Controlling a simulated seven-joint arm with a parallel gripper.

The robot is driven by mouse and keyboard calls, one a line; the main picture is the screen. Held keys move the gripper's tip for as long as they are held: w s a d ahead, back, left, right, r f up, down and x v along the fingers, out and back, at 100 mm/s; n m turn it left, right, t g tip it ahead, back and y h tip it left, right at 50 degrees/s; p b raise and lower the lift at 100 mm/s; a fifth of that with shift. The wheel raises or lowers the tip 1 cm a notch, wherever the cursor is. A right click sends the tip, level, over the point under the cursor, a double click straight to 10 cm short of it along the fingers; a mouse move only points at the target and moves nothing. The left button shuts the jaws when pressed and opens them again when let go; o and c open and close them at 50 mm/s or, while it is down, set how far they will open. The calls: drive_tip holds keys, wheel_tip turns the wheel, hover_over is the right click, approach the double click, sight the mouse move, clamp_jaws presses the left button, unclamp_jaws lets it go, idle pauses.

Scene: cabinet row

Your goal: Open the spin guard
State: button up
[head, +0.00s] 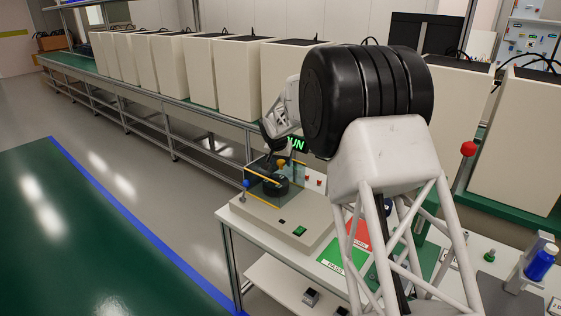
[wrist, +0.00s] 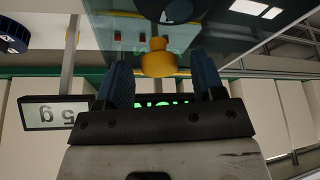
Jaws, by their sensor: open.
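The spin guard (head: 257,178) is a clear, tinted cover with orange edge strips, standing over a dark round part on a beige machine base (head: 262,217) in the head view. It looks lowered. A yellow knob (head: 281,163) sits at its upper part; in the wrist view the yellow knob (wrist: 157,60) shows against the clear panel (wrist: 225,42). My gripper (wrist: 160,75) is open, with a blue finger on each side of the knob in the picture. I cannot tell whether the fingers touch it. In the head view, my arm hides part of the machine.
A green-lit display (head: 296,143) stands just behind the guard, partly hidden. A small grey readout (wrist: 52,113) is at left in the wrist view. Red and green pads (head: 358,234) lie right of the machine. A blue bottle (head: 540,262) stands at far right. White cabinets line the back.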

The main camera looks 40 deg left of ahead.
drive_tip(key=shift+f, duration=0.15)
clamp_jaws()
idle(0.4)
drive_tip(key=d, duration=1.8)
unclamp_jaws()
